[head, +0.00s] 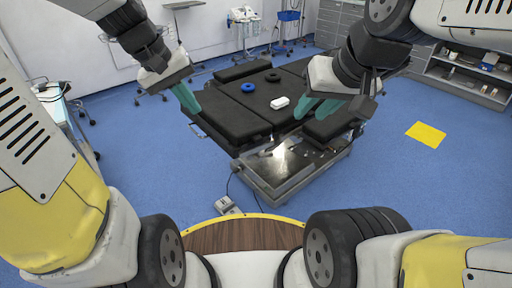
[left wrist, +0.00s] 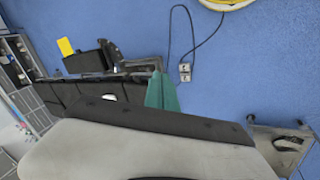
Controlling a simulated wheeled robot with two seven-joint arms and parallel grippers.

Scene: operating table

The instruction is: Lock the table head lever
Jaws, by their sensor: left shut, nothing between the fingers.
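The operating table (head: 235,113) has black pads and stands in the middle of the head view. Its near end is a bare metal base (head: 290,165). A small dark part, possibly the head lever, shows at the pad's near edge (head: 268,150); I cannot make out its position. My left gripper (head: 187,99) has teal fingers and is shut and empty, above the table's left side. Its fingers also show together in the left wrist view (left wrist: 161,92). My right gripper (head: 310,110) has its teal fingertips apart, in front of the table's right part. It hides part of the pads.
A blue ring (head: 248,88), a dark ring (head: 273,77) and a white object (head: 279,103) lie on the pads. A cabled pedal (head: 227,205) is on the floor near the table. A yellow sheet (head: 426,134) lies at right. Open floor surrounds the table.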

